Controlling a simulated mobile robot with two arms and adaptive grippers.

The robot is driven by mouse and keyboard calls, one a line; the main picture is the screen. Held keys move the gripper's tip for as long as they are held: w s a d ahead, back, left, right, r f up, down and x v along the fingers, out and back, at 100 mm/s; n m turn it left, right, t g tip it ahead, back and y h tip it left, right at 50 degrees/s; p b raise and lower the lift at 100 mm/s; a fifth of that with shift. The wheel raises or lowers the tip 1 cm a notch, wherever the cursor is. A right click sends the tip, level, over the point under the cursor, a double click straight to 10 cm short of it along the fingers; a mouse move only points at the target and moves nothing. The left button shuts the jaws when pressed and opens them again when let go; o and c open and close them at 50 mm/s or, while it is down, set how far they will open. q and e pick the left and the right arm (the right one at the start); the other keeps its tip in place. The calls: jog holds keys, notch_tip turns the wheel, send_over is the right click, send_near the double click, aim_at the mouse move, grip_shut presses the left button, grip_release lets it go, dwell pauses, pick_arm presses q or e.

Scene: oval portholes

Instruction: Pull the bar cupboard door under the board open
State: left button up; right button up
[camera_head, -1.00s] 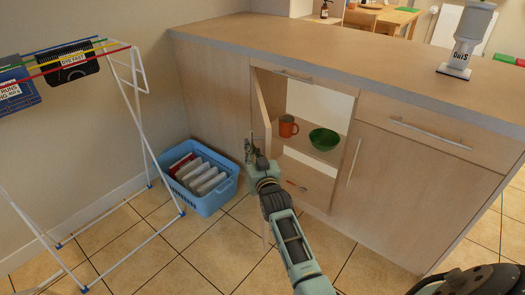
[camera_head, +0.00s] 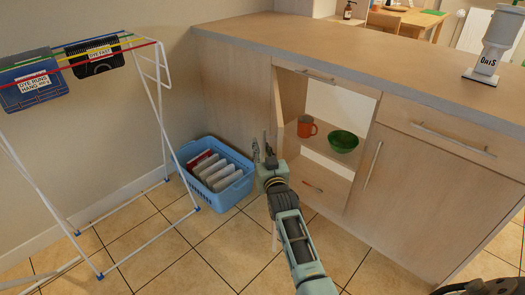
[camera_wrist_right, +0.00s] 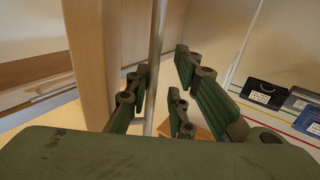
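The bar cupboard under the counter (camera_head: 362,52) stands open, showing its shelf. Its door (camera_head: 278,115) is swung outward and seen nearly edge-on, partly behind my right arm; in the wrist view its pale edge (camera_wrist_right: 92,60) is at left. The door's upright metal bar handle (camera_wrist_right: 157,50) shows in the wrist view. My right gripper (camera_head: 263,150) is at the outer side of the door. In the wrist view its fingers (camera_wrist_right: 160,75) are apart, one on each side of the handle, with gaps visible; firm contact does not show. My left gripper is not in view.
An orange mug (camera_head: 306,127) and green bowl (camera_head: 343,141) stand on the shelf. A blue basket (camera_head: 214,172) is on the floor left of the door. A drying rack (camera_head: 160,110) stands further left. Tiled floor is clear before the basket.

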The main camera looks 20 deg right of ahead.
jog(key=shift+d+r, duration=0.25)
jog(key=shift+r, duration=0.15)
jog(key=shift+s+f, duration=0.25)
jog(key=shift+s, duration=0.05)
jog(key=s+a, duration=0.2)
jog(key=s, duration=0.9)
jog(key=shift+s+a+f, duration=0.15)
jog(key=shift+a, duration=0.15)
jog(key=shift+c, duration=0.5)
